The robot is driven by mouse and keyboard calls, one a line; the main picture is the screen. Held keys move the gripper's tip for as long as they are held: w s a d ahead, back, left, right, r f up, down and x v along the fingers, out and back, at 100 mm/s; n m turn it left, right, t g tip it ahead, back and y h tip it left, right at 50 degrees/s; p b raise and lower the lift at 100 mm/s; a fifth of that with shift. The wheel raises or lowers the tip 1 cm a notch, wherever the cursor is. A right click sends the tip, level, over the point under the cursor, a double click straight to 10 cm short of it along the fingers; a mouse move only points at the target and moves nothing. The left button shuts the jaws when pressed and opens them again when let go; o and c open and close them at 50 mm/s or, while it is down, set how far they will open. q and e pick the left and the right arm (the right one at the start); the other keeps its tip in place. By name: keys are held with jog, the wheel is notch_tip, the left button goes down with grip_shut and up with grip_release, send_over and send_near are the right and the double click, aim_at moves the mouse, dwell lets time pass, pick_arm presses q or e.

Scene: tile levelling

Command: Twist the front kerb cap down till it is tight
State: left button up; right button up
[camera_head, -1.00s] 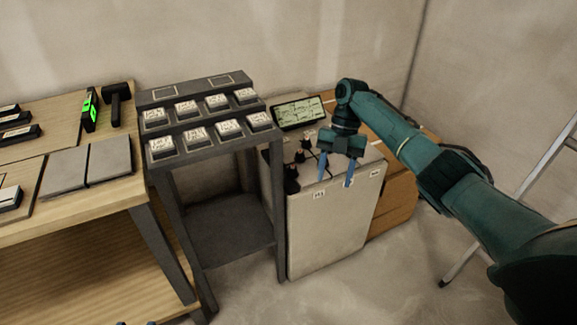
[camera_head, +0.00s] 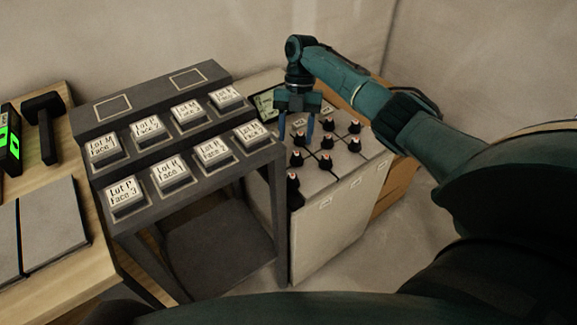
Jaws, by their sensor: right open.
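Several black caps with pale orange tips stand on the grey tiled top of a pale cabinet (camera_head: 336,222). One cap (camera_head: 293,186) stands at the near left corner, by the front edge; I cannot tell for certain which is the front kerb cap. Other caps show behind it, such as one at the middle (camera_head: 325,163) and one at the right (camera_head: 353,145). My left gripper is out of view.
A dark stepped rack (camera_head: 225,175) with labelled blocks stands close on the left of the cabinet. A screen (camera_head: 265,103) is behind the gripper. A wooden bench (camera_head: 104,270) with grey tiles (camera_head: 60,230) and a black mallet (camera_head: 43,120) is at far left.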

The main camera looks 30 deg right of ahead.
aim_at(293, 175)
jog(key=x, duration=1.1)
jog(key=shift+s+a+f, duration=0.1)
jog(key=shift+f, duration=0.05)
jog(key=shift+c, duration=0.2)
jog(key=c, duration=0.9)
jog(key=shift+c, duration=0.2)
